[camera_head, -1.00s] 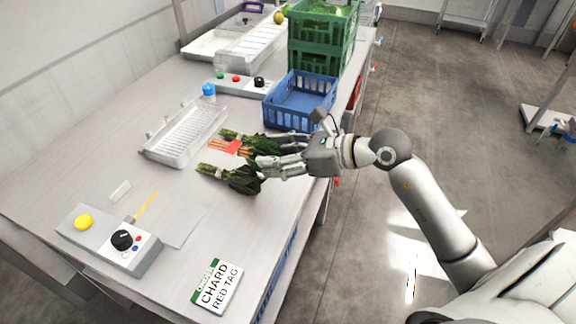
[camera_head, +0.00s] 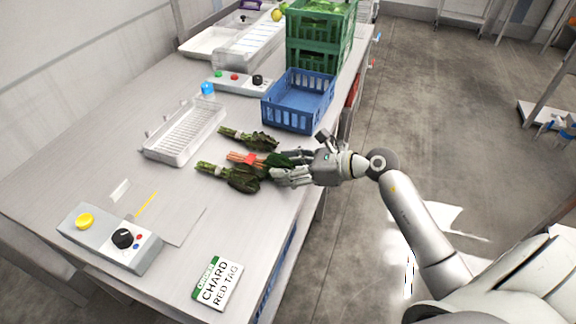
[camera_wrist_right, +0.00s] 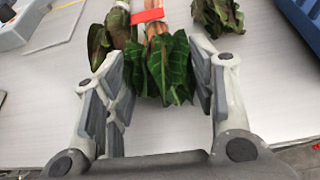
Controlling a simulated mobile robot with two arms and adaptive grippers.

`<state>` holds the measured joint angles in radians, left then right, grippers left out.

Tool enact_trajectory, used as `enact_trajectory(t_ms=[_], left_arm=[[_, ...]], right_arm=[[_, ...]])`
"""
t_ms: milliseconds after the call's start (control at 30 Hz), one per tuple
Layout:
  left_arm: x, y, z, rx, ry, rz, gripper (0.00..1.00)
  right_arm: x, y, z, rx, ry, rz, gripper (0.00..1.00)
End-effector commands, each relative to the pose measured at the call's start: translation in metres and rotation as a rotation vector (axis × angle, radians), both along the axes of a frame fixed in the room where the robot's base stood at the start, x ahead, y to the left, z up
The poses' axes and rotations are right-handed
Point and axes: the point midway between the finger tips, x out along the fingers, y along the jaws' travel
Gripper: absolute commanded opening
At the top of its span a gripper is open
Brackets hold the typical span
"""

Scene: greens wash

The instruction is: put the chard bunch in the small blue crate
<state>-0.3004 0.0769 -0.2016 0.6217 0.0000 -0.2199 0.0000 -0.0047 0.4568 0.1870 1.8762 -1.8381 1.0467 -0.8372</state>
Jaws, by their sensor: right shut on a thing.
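The chard bunch (camera_head: 238,157), with orange-red stems, dark green leaves and a red tag, lies between two other leafy bunches on the table. My right gripper (camera_head: 285,169) is shut on its leafy end. In the right wrist view its leaves (camera_wrist_right: 172,68) show between the fingers (camera_wrist_right: 160,95), with the red tag just beyond. I cannot tell whether the bunch is clear of the table. The small blue crate (camera_head: 283,115) stands empty behind the gripper, near the table's right edge. My left gripper is not in view.
Bunches lie behind (camera_head: 235,136) and in front (camera_head: 225,174) of the chard, very close to it. A clear ribbed tray (camera_head: 180,135) is to the left. Stacked green crates (camera_head: 318,60) stand behind the blue one. A sign (camera_head: 217,284) reads "ORDER CHARD RED TAG".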

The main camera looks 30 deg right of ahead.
Motion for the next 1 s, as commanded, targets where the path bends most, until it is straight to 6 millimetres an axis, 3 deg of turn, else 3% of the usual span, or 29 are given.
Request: enact_trajectory(t_ms=[167,200,367,767,1000], left_arm=[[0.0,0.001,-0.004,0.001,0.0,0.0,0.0],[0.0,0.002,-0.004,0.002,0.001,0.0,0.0],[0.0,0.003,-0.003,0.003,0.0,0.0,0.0],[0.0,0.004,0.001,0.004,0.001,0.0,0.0],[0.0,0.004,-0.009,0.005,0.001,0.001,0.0]], right_arm=[[0.0,0.0,-0.004,-0.001,-0.001,0.0,0.28],[0.0,0.0,-0.003,-0.001,0.0,0.0,0.55],[0.0,0.0,-0.003,-0.001,0.001,0.0,0.74],[0.0,0.0,0.002,0.0,0.0,0.0,0.74],[-0.03,-0.027,0.012,-0.006,0.002,-0.002,0.74]])
